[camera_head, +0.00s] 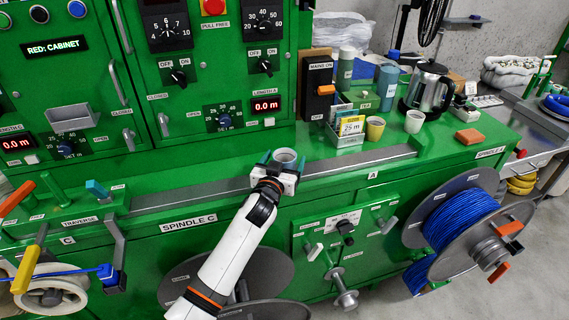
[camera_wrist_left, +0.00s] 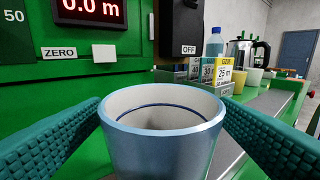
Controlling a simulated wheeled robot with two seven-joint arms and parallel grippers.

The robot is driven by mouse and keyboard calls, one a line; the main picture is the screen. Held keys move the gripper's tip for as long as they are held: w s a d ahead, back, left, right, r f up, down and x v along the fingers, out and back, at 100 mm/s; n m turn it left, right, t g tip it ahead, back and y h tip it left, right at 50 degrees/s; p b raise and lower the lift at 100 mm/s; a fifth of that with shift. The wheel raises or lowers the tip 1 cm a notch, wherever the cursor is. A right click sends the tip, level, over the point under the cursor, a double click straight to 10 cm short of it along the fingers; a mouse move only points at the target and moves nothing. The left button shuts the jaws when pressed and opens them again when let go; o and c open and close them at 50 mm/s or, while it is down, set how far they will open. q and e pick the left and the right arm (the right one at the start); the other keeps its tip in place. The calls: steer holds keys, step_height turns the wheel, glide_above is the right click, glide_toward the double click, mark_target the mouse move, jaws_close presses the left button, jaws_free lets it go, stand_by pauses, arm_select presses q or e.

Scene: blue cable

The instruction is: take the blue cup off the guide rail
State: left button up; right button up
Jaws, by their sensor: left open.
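The blue cup (camera_wrist_left: 163,140) fills the lower middle of the left wrist view, upright, with a pale inside and a dark ring below its rim. In the head view only its rim and upper part (camera_head: 285,156) show at the guide rail (camera_head: 190,197); its base is hidden. My left gripper (camera_head: 277,163) is open around the cup. My right gripper is not in view.
Behind the rail stand a box of cards (camera_head: 348,132), a yellow cup (camera_head: 375,129), a white cup (camera_head: 414,121) and a kettle (camera_head: 428,88). An orange block (camera_head: 470,136) lies at the right. The rail right of the cup is clear. The green cabinet (camera_head: 215,75) rises close behind.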

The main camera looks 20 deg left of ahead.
mark_target(288, 156)
arm_select(q)
steer(key=shift+w+f, duration=0.15)
steer(key=shift+w, duration=1.15)
steer(key=shift+s, duration=0.1)
steer(key=shift+c, duration=0.8)
steer(key=c, duration=0.9)
steer(key=shift+c, duration=0.2)
